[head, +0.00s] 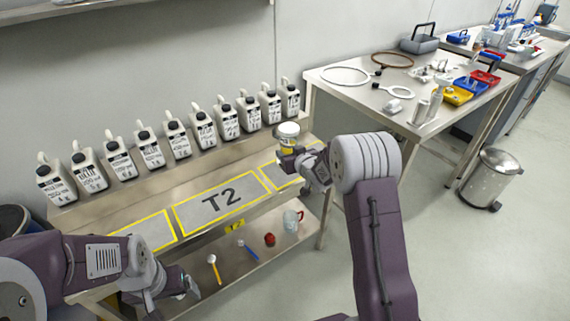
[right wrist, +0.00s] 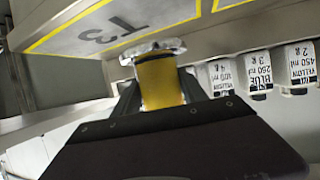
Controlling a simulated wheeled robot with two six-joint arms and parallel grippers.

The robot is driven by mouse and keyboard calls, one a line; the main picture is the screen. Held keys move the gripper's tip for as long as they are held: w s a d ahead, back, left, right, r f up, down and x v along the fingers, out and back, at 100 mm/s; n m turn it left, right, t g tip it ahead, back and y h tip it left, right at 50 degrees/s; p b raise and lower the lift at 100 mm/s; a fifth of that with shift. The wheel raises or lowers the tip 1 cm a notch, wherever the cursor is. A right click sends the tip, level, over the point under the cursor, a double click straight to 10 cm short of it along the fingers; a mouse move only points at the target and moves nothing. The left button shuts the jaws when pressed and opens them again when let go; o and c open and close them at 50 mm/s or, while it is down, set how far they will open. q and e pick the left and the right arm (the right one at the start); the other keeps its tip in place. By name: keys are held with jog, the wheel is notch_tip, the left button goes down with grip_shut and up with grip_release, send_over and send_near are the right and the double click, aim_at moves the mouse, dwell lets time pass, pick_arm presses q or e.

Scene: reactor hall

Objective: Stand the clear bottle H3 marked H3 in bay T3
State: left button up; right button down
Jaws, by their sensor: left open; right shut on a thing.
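A small bottle with yellow in it and a pale top (head: 287,131) is in my right gripper (head: 297,158), over the right end of the steel bench. In the right wrist view the bottle (right wrist: 162,82) is between the fingers; no H3 mark can be read. Bay T3 (head: 272,178) is a yellow outline at the bench's right end, partly hidden by my right gripper. Its T3 lettering (right wrist: 106,36) shows upside down in the right wrist view. I cannot tell whether the bottle touches the bench. My left gripper (head: 186,288) is open and low at the bench's front left.
Bay T2 (head: 222,202) is bare in the bench's middle. Several labelled white jugs (head: 177,139) line the back ledge. A lower shelf holds a clear jug (head: 292,219), a red item (head: 269,239) and small tools. A side table (head: 345,91) stands right.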

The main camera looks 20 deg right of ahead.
jog(key=w+f, duration=0.1)
jog(key=w+a+f, duration=0.1)
jog(key=w, duration=0.1)
jog(key=shift+a, duration=0.2)
jog(key=shift+w+a, duration=0.1)
notch_tip(320, 180, down, 4)
jog(key=shift+f+b, duration=0.1)
jog(key=shift+b, duration=0.75)
jog(key=c, duration=0.6)
grip_release()
